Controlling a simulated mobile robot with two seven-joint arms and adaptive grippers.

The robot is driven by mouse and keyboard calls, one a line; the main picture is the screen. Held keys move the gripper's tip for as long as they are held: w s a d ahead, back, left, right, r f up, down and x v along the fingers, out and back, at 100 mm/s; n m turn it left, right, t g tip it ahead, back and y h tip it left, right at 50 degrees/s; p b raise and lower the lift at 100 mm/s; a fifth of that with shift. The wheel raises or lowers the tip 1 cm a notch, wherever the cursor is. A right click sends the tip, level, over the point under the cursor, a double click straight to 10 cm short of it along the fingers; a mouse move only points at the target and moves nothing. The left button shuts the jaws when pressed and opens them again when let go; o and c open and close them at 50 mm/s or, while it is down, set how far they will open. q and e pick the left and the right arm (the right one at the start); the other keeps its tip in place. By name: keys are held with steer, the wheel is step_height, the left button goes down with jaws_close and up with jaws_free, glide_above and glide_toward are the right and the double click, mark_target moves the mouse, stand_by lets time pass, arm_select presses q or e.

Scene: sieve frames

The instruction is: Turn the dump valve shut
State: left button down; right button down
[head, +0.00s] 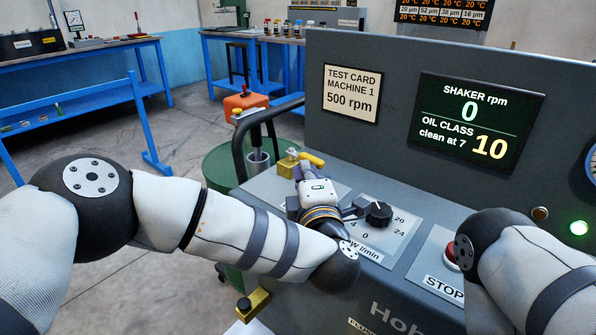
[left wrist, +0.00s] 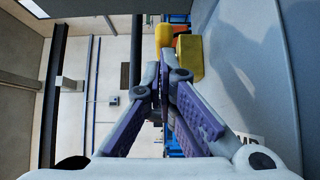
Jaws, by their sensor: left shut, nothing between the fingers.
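A brass valve block (head: 288,165) with a yellow lever (head: 312,159) stands at the far left of the grey machine's panel; I read no label on it. My left gripper (head: 308,170) is just in front of it, pointing toward it. In the left wrist view the gripper's purple-padded fingers (left wrist: 166,78) meet at the tips with nothing between them. The yellow lever (left wrist: 163,35) and brass block (left wrist: 190,58) show just beyond the tips; I cannot tell whether they touch. My right forearm covers part of the panel's right side; its gripper does not show.
A black flow knob (head: 378,213) sits right of my left gripper, and a red stop button (head: 451,257) beside my right arm. A black rail (head: 240,150) rises at the machine's left edge. Another brass fitting (head: 254,303) is low in front. The display (head: 476,120) reads 0 rpm, oil class 10.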

arm_select(q)
steer(key=shift+w+d, duration=0.1)
steer(key=shift+d, duration=0.5)
stand_by(0.4)
